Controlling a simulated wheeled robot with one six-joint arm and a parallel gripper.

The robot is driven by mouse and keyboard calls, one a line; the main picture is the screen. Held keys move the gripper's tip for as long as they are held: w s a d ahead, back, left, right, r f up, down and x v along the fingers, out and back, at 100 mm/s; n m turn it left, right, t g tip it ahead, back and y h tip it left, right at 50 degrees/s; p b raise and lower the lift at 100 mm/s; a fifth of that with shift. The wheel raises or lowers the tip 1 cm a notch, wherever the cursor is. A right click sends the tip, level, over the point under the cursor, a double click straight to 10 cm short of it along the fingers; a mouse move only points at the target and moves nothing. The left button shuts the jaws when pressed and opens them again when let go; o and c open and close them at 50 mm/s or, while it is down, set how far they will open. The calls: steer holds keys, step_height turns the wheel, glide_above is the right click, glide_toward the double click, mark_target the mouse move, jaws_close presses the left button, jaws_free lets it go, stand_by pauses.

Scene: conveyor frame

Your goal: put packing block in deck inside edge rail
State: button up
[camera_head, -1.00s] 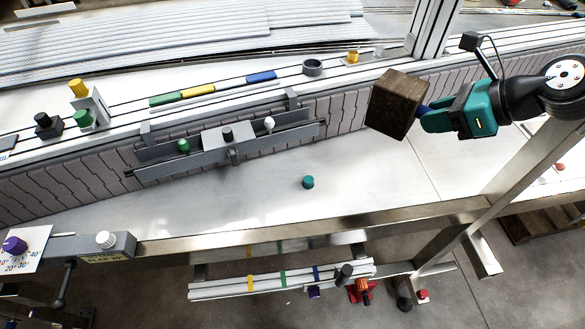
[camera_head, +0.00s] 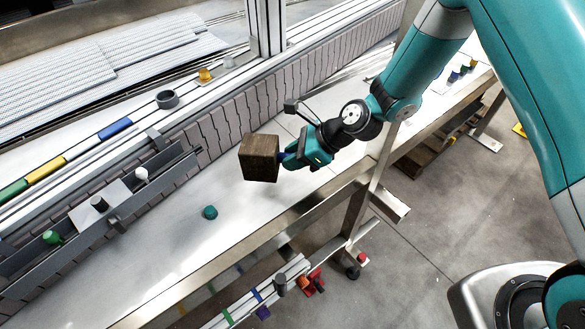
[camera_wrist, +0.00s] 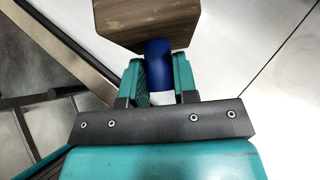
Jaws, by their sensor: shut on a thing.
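The packing block is a dark brown wooden cube (camera_head: 259,158) with a blue knob, held up above the white deck (camera_head: 240,222). In the wrist view the block (camera_wrist: 146,22) fills the top middle, and its blue knob (camera_wrist: 158,65) sits between the two teal fingers. My gripper (camera_head: 287,157) is shut on the knob; it also shows in the wrist view (camera_wrist: 158,82). The metal edge rail (camera_head: 300,210) runs along the deck's near side, below and to the right of the block. The block's underside and its height above the deck are hard to judge.
A teal knob (camera_head: 210,212) stands on the deck, left of and below the block. A grey trough (camera_head: 170,170) with small knobs lies along the belt (camera_head: 225,125) at left. An upright post (camera_head: 267,30) stands behind. Bare deck lies below the block.

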steer(key=shift+f, duration=2.3)
steer(key=o, duration=1)
steer(key=shift+f, duration=0.1)
